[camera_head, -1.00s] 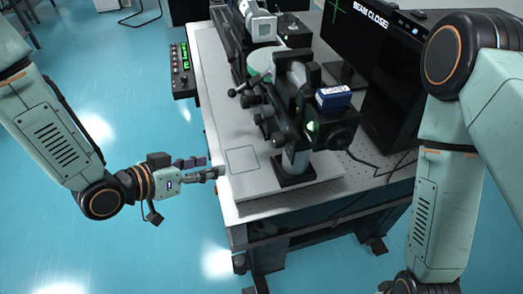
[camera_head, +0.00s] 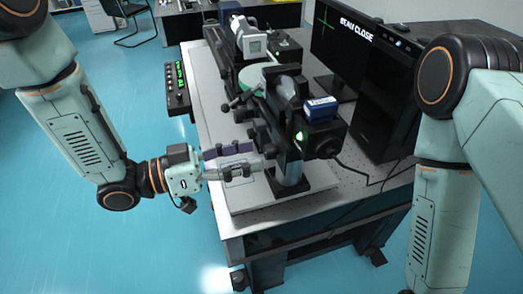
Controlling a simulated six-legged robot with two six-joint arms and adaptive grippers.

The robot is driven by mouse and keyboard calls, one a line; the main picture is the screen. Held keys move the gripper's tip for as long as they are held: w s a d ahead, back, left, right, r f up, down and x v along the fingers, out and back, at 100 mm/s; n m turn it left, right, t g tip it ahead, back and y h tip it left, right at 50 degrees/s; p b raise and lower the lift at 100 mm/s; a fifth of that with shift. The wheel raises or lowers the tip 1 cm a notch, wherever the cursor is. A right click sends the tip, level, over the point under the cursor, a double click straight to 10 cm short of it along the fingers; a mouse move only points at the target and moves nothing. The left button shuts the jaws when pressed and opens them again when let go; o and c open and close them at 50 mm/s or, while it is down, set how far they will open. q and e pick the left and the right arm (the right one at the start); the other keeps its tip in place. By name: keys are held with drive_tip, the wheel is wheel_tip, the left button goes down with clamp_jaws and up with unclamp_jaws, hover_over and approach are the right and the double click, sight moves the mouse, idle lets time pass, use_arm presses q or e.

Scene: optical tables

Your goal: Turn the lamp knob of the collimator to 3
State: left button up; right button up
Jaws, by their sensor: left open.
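The optical instrument on the table has a dark tube (camera_head: 277,120) on a post, with a black housing (camera_head: 327,138) at its near right end. I take this to be the collimator. A small green light (camera_head: 299,136) glows on the housing, and a blue labelled box (camera_head: 320,108) sits on top. I cannot make out the lamp knob or its setting. My left gripper (camera_head: 257,157) is open, its two fingers pointing right, close to the post below the tube. I cannot tell whether it touches anything. My right gripper is out of view; only my right arm shows.
A monitor (camera_head: 345,45) reading "BEAM CLOSE" and a black computer case (camera_head: 388,110) stand at right. A control box (camera_head: 177,88) with green displays is at the table's left edge. A cable runs from the housing across the table (camera_head: 345,190). A chair stands far behind.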

sight(265, 153)
use_arm(q)
drive_tip(key=shift+p+x, duration=0.3)
drive_tip(key=shift+x, duration=1.5)
drive_tip(key=shift+s+a, duration=0.1)
drive_tip(key=shift+a, duration=0.3)
drive_tip(key=shift+c, duration=1.4)
drive_tip(key=shift+d, duration=0.15)
clamp_jaws()
